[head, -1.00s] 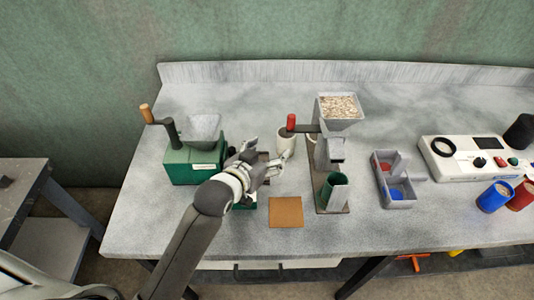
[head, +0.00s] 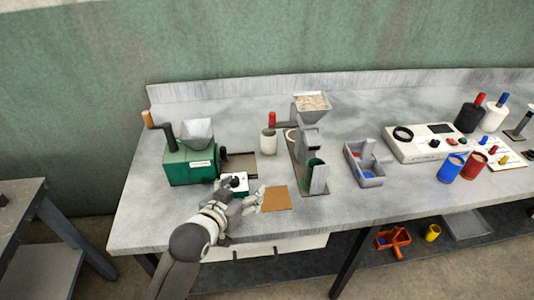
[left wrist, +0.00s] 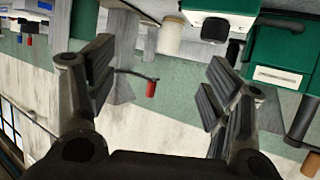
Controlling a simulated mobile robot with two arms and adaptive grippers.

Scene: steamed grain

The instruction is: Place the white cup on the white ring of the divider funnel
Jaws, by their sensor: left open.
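A cream-white cup (head: 268,142) stands upright on the table, left of the grey hopper stand. It also shows in the left wrist view (left wrist: 172,38). A pale ring-like part (head: 291,138) shows partly behind the stand, just right of the cup and apart from it; I cannot tell surely that it is the funnel's ring. The hopper (head: 311,103) on the stand holds pale grain. My left gripper (head: 250,198) is open and empty near the front edge, left of a brown square mat, well in front of the cup. My right gripper is not in view.
The green crank machine (head: 189,168) and a small white box with a black knob (head: 236,181) are near my left gripper. The brown mat (head: 277,198) lies right of it. A two-part grey bin (head: 371,181), blue cup (head: 451,168) and red cup (head: 474,164) are farther right.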

